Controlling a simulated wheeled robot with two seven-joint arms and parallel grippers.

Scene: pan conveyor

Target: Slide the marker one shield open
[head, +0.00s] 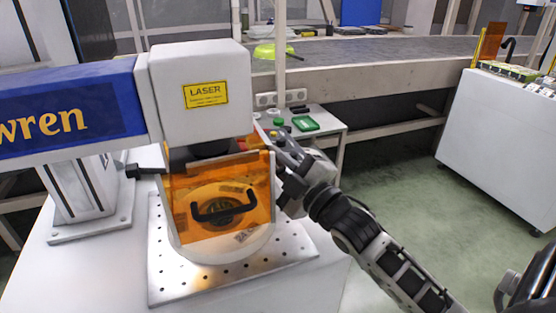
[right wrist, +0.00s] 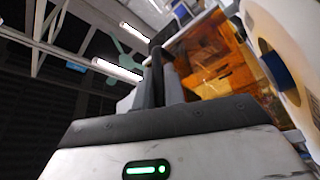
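The laser marker (head: 200,118) stands on a white table at the left. Its orange see-through shield (head: 180,222) hangs below the white head, in front of a round part seen dimly through it. A black handle (head: 224,212) crosses the shield's front. My right gripper (head: 276,142) is beside the shield's upper right edge, fingers pointing up and left. My left gripper is not in view.
A perforated metal plate (head: 175,290) lies under the marker. A small table with green and black items (head: 306,123) stands behind the gripper. A white cabinet (head: 495,135) stands right; the floor between is clear.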

